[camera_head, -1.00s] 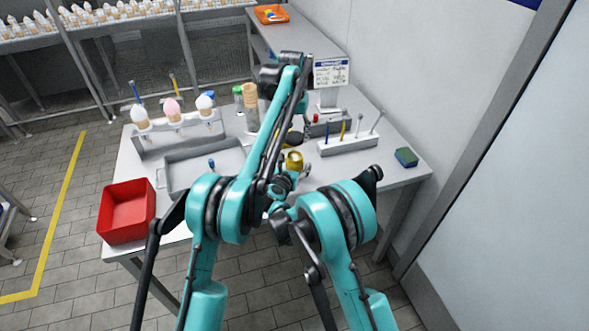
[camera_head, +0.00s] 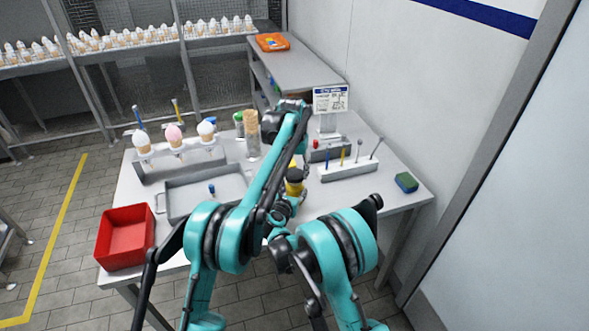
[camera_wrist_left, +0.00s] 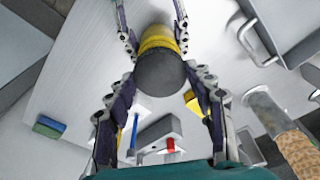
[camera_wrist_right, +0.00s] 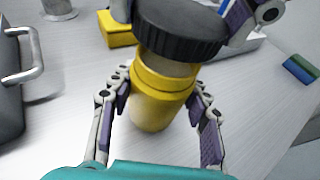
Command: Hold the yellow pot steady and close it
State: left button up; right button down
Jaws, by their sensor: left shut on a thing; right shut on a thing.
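The yellow pot (camera_wrist_right: 150,110) stands upright on the table, between the fingers of my right gripper (camera_wrist_right: 160,92), which is shut on it. The dark round lid (camera_wrist_right: 178,28) is over the pot's mouth, slightly tilted in the right wrist view. A pale band shows between lid and yellow rim; I cannot tell whether they touch. My left gripper (camera_wrist_left: 162,80) is shut on the lid (camera_wrist_left: 160,75), with the yellow pot (camera_wrist_left: 158,38) beyond it. In the head view the pot (camera_head: 294,188) is partly hidden by my left arm.
A grey tray (camera_head: 172,212) and red bin (camera_head: 124,238) are at the left. A tool rack (camera_head: 348,170) and a green-blue sponge (camera_head: 406,182) are at the right. A yellow block (camera_wrist_right: 116,30) lies close to the pot. An ice-cream cone stand (camera_head: 180,163) is at the back.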

aim_at(293, 173)
pick_arm(q)
jog(key=shift+f, duration=0.1)
dwell(0.3)
jog(key=shift+f, duration=0.8)
jog(key=shift+f, duration=0.55)
jog(key=m, duration=0.6)
jog(key=shift+w+a+m+h, duration=0.1)
jog(key=shift+m+h, duration=0.2)
jog(key=shift+m, duration=0.1)
jog(key=m+g, duration=0.1)
jog(key=m, duration=0.8)
jog(key=shift+w, duration=0.15)
jog(key=m+g, duration=0.1)
jog(key=m, duration=0.3)
jog(key=shift+m, duration=0.4)
